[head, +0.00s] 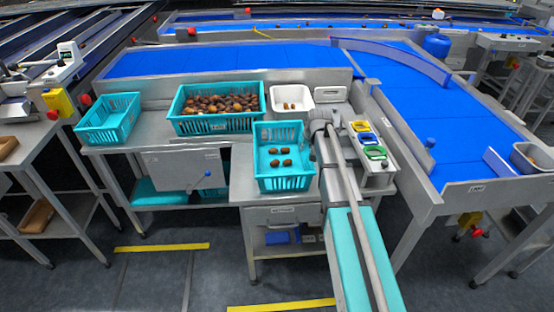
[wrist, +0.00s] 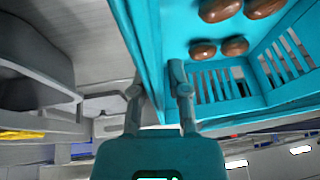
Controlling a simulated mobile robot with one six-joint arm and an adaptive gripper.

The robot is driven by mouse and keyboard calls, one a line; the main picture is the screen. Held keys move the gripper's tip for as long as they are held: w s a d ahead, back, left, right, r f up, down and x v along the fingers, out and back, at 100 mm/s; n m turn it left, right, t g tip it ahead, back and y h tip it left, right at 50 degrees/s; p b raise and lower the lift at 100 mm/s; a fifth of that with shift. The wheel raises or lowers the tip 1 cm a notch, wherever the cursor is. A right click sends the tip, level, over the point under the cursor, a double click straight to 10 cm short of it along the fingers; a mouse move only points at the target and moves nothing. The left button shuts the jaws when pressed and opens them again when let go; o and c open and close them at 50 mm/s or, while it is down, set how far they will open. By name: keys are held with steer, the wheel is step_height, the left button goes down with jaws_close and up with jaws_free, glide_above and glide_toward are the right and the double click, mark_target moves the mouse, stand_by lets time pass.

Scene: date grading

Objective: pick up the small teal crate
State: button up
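The small teal crate (head: 265,178) is near the front of the steel bench, with several brown dates in it. It looks level; I cannot tell whether its base touches the bench. My gripper (head: 319,122) is at its right wall, near the back corner. In the wrist view my gripper (wrist: 158,95) has one finger outside and one inside the crate's wall (wrist: 146,40). Dates lie inside the crate, clear of the fingers. My arm hides part of the crate's right side in the head view.
A larger teal crate (head: 215,126) full of dates stands behind, with an empty teal crate (head: 91,133) to its left. A white tub (head: 300,108) holding dates is close behind the small crate. A panel with coloured rings (head: 374,153) stands at right. Blue belts run behind.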

jaws_close()
steer(key=shift+r, duration=0.15)
steer(key=shift+r+p, duration=1.2)
steer(key=shift+p, duration=0.15)
steer(key=s+d+r+p, duration=0.1)
steer(key=s+r+p, duration=0.9)
steer(key=s, duration=0.4)
steer(key=shift+d+r, duration=0.15)
steer(key=shift+d, duration=0.15)
